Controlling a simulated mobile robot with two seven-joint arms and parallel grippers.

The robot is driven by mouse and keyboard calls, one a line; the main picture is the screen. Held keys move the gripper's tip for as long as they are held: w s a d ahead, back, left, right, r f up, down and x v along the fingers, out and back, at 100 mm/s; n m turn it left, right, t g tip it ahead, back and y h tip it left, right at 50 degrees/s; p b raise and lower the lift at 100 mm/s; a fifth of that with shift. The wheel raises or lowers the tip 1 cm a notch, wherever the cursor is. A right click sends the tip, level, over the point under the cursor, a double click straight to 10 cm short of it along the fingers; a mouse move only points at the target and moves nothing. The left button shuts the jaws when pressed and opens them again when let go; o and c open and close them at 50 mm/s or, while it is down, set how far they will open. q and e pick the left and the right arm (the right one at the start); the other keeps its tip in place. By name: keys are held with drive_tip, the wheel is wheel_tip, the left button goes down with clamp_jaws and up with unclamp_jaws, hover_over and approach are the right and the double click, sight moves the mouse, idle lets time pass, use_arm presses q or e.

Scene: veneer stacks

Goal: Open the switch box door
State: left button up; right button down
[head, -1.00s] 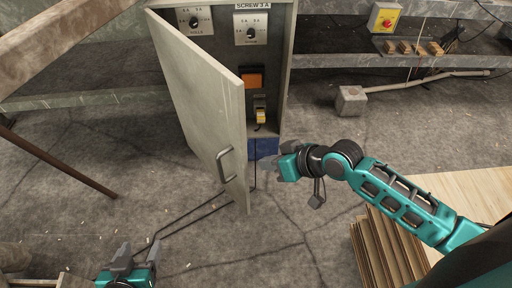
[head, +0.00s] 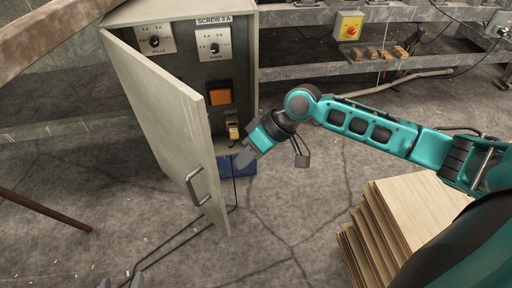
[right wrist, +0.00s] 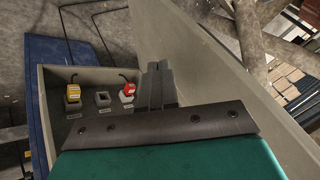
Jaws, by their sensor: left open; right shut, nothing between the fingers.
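The grey switch box (head: 246,60) stands at the upper centre in the head view. Its door (head: 165,115) is partly open, swung out toward me, with a bent metal handle (head: 196,187) on its outer face. My right gripper (head: 243,162) is shut and empty, on the inner side of the door near the box's lower front. In the right wrist view its fingers (right wrist: 157,85) point between the box interior (right wrist: 85,125) and the door's inner face (right wrist: 200,60); whether they touch the door I cannot tell. My left gripper (head: 122,283) is open, its tips barely showing at the bottom edge.
Inside the box are two dials (head: 155,39) (head: 214,41), an orange part (head: 220,97) and a yellow switch (head: 233,131). A veneer stack (head: 400,220) stands at the lower right. A shelf rail (head: 330,67) with a red-button box (head: 349,27) runs behind. Cables (head: 185,240) cross the floor below the door.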

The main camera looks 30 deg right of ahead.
drive_tip(key=a, duration=0.1)
drive_tip(key=a+f, duration=0.1)
drive_tip(key=a, duration=0.1)
drive_tip(key=a+f, duration=0.1)
drive_tip(key=a, duration=0.1)
drive_tip(key=shift+s+a, duration=0.1)
drive_tip(key=shift+s, duration=0.3)
